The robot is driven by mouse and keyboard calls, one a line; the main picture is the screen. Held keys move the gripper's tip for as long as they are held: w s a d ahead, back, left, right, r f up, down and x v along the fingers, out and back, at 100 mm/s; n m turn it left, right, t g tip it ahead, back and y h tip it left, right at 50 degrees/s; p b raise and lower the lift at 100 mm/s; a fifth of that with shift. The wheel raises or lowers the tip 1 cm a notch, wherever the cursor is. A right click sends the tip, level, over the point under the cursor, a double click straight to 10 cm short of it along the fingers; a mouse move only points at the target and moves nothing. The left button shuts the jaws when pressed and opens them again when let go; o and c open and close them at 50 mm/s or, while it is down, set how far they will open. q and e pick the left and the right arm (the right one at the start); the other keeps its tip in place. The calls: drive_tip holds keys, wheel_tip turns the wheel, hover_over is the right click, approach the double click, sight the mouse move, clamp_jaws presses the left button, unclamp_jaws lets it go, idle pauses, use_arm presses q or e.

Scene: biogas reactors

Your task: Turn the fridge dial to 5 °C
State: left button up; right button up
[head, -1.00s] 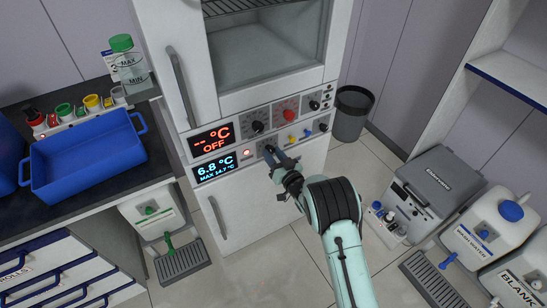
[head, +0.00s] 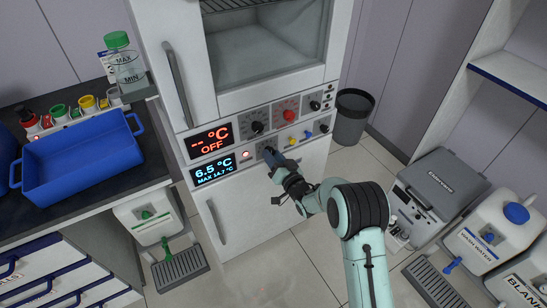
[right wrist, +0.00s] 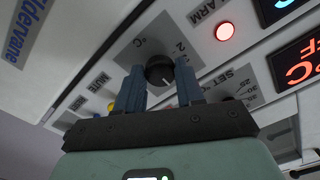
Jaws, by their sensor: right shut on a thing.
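The fridge dial (right wrist: 158,66) is a small black knob with a white pointer line and a printed °C scale around it, in the right wrist view. My right gripper (right wrist: 160,78) has its two blue fingers on either side of the knob, shut on it. In the head view the right gripper (head: 271,156) reaches the lower panel row and largely hides the dial. The lower blue display (head: 213,169) reads 6.5 °C, with MAX 14.7 °C below. The upper red display (head: 211,141) reads "-- °C OFF". My left gripper is not in view.
A round red lamp (right wrist: 225,31) is lit beside the dial. A blue tray (head: 84,158) sits on the left counter; a dark bin (head: 353,116) stands right of the fridge.

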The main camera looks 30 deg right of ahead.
drive_tip(key=o, duration=1)
drive_tip(key=shift+o, duration=0.2)
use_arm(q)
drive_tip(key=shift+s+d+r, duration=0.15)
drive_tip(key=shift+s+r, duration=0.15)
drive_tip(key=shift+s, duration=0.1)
use_arm(e)
drive_tip(key=s, duration=1.3)
drive_tip(key=shift+s+d, duration=0.25)
